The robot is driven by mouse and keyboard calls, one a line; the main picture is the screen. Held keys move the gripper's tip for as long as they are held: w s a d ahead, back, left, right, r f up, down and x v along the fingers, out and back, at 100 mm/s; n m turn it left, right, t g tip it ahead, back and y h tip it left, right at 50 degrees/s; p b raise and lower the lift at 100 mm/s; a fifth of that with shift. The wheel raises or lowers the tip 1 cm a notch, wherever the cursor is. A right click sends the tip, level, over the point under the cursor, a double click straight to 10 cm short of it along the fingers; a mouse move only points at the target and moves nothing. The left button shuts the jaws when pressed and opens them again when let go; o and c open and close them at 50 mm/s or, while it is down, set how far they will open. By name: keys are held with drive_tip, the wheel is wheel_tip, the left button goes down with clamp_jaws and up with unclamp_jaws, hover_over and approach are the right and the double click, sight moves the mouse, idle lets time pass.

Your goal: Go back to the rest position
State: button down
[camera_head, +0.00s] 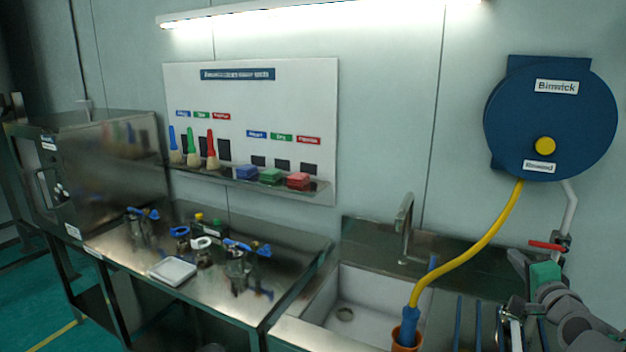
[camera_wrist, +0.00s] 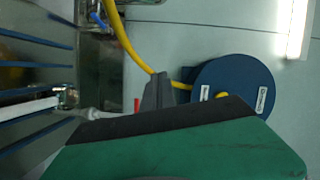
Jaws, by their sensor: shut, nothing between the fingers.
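My gripper (camera_head: 517,259) is at the right edge of the head view, in front of the wall below the blue hose reel (camera_head: 551,115). Its hand is green, and grey arm links run from it to the lower right. In the wrist view the grey fingers (camera_wrist: 158,90) stand together above the green and black hand, with nothing held. The yellow hose (camera_wrist: 122,35) and the reel (camera_wrist: 233,87) show behind them. The fingers are apart from the sink (camera_head: 358,303) and the steel bench.
A steel bench (camera_head: 290,252) at left carries steel vessels with blue clamps and a white tray (camera_head: 172,271). Brushes and colored blocks sit on a wall rack (camera_head: 310,184). A faucet (camera_head: 404,226), an orange cup (camera_head: 405,341) holding the blue hose nozzle (camera_head: 409,325), and blue rods are near my arm.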

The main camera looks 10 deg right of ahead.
drive_tip(key=s+a+f+n+g+y, duration=0.1)
drive_tip(key=s+a+f+n+g, duration=0.1)
drive_tip(key=f, duration=0.6)
drive_tip(key=s+a+f+n+g+y, duration=0.2)
drive_tip(key=s+f+g, duration=0.3)
drive_tip(key=s+f, duration=0.2)
drive_tip(key=s+a+f+n+g+y, duration=0.1)
drive_tip(key=s+a+f+g, duration=0.1)
drive_tip(key=s+f, duration=0.3)
drive_tip(key=shift+a+f+n+g, duration=0.2)
drive_tip(key=shift+f+g, duration=0.25)
drive_tip(key=shift+f, duration=0.75)
drive_tip(key=shift+a+f+n+g, duration=0.15)
drive_tip(key=shift+f+g, duration=0.3)
drive_tip(key=shift+f, duration=0.75)
drive_tip(key=s+a+f+n+g+y+b, duration=0.1)
drive_tip(key=s+a+n+g, duration=0.2)
drive_tip(key=a, duration=0.4)
drive_tip(key=s+a+f+g+y+b, duration=0.1)
drive_tip(key=s+a+g, duration=0.1)
drive_tip(key=s+a, duration=0.35)
drive_tip(key=w+a+r+n+t+b, duration=0.1)
drive_tip(key=w+a+n, duration=0.4)
drive_tip(key=a, duration=0.6)
drive_tip(key=w+a+r+n+t+b, duration=0.1)
drive_tip(key=w+a+r+n+b, duration=0.2)
drive_tip(key=a, duration=0.9)
drive_tip(key=shift+w+a+n+h, duration=0.2)
drive_tip(key=shift+w+n+h, duration=0.1)
drive_tip(key=shift+w+n, duration=0.75)
